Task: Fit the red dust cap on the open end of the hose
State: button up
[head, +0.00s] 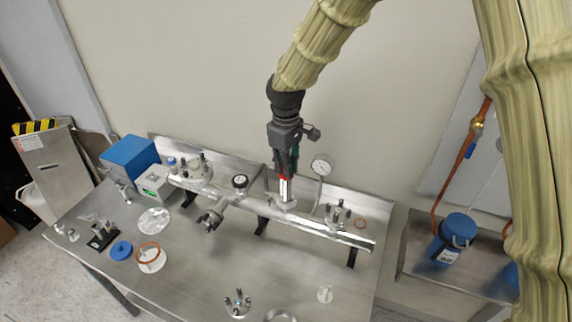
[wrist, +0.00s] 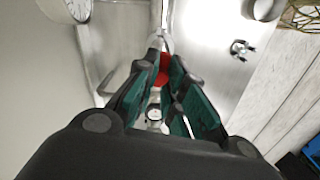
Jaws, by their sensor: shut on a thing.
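My gripper (head: 284,172) points down over the long metal pipe assembly, with its jaws shut on the red dust cap (head: 284,179). In the wrist view the red cap (wrist: 163,72) shows between the green-padded fingers, partly hidden by them. Just below the cap in the head view stands a pale, bright upright tube (head: 283,191), probably the hose end, rising from the pipe. The cap appears in line with its top; I cannot tell whether the two touch or how far the cap sits on.
The metal pipe (head: 330,234) runs across the steel bench on dark supports. A round gauge (head: 321,166) stands close to the right of my gripper. Flanged fittings stand on the pipe, and a blue box (head: 130,155) is at the left.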

jog(key=o, duration=0.8)
jog(key=shift+c, duration=0.2)
jog(key=shift+r, duration=0.1)
notch_tip(320, 180, up, 12)
dwell(0.4)
